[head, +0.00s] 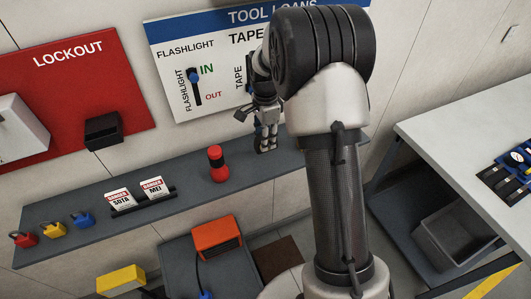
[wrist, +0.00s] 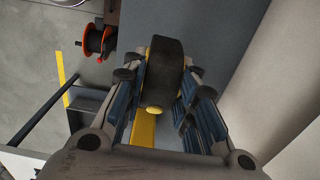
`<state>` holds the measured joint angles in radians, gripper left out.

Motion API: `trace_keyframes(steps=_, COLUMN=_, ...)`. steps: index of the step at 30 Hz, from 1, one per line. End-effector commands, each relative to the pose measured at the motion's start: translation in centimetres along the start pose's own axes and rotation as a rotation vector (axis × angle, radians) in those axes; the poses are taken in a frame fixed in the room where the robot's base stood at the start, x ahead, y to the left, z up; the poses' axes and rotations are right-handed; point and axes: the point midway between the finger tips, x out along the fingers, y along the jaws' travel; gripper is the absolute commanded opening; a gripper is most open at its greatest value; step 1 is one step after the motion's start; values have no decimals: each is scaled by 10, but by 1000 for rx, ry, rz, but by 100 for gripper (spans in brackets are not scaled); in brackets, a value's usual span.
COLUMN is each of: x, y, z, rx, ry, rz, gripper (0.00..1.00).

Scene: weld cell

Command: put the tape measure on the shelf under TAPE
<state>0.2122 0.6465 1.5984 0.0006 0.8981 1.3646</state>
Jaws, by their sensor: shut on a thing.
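My gripper (head: 265,138) is low at the wall shelf (head: 80,212), below the TOOL LOANS board (head: 170,60). In the wrist view, my gripper (wrist: 163,110) is shut on a black and yellow thing, which I take for the tape measure (wrist: 165,65). The tape measure is between the fingers over the grey shelf (wrist: 228,35); whether it touches the shelf is unclear. In the head view the fingers mostly hide it. The TAPE heading (head: 245,37) shows above my gripper, and my arm covers part of the board there.
A red and black flashlight-like thing (head: 216,163) stands on the shelf left of my gripper. Danger tags (head: 135,196) and several padlocks (head: 53,229) are farther left. The red LOCKOUT board (head: 70,75) hangs on the wall. A worktable (head: 465,120) stands at the right.

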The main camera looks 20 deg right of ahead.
Motion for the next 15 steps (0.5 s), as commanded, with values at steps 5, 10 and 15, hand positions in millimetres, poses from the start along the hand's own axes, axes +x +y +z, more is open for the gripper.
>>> trace_keyframes(steps=5, x=19, y=0, z=0, rx=-1, ry=0, rz=-1, gripper=0)
trace_keyframes(steps=10, x=47, y=0, z=0, rx=-2, ry=0, rz=2, gripper=0)
trace_keyframes(steps=15, x=60, y=0, z=0, rx=-2, ry=0, rz=-2, gripper=0)
